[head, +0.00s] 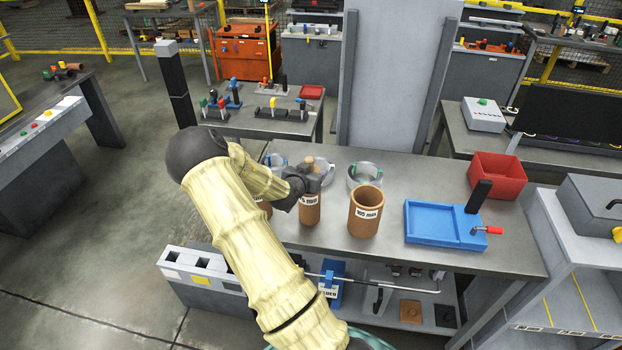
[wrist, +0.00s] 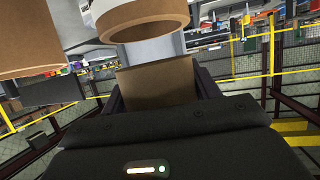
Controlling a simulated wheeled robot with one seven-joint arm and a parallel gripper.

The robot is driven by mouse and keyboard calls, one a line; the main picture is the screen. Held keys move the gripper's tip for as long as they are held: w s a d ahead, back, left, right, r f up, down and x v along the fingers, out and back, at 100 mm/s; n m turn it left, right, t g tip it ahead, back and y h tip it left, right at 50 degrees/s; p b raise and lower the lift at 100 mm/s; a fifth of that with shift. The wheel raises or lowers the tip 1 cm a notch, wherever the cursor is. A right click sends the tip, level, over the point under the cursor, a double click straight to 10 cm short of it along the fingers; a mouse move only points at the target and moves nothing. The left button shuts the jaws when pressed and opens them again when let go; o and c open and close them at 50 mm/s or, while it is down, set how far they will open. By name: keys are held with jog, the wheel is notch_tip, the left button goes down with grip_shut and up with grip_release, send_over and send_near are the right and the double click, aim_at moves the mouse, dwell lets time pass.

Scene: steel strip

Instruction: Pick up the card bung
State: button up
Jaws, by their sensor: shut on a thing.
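The card bung (head: 309,210) is a slim brown cylinder with a white label, upright over the front of the steel bench. My gripper (head: 306,182) is shut on its upper part from above. In the wrist view the brown bung (wrist: 158,88) shows between the two dark fingers of my gripper (wrist: 157,92). I cannot tell whether its base touches the bench. A wider brown card tube (head: 364,222), open at the top and labelled, stands apart to its right. Another brown piece on the left is mostly hidden by my arm.
Clear round rings (head: 364,176) stand behind on the bench (head: 420,175). A blue tray (head: 430,223) with a black upright and red-handled part lies to the right, with a red bin (head: 497,175) behind it. A shelf with small items is below.

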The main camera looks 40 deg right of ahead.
notch_tip(320, 180, up, 8)
jog(key=shift+f+b, duration=0.2)
jog(key=shift+b, duration=0.7)
jog(key=shift+f, duration=0.1)
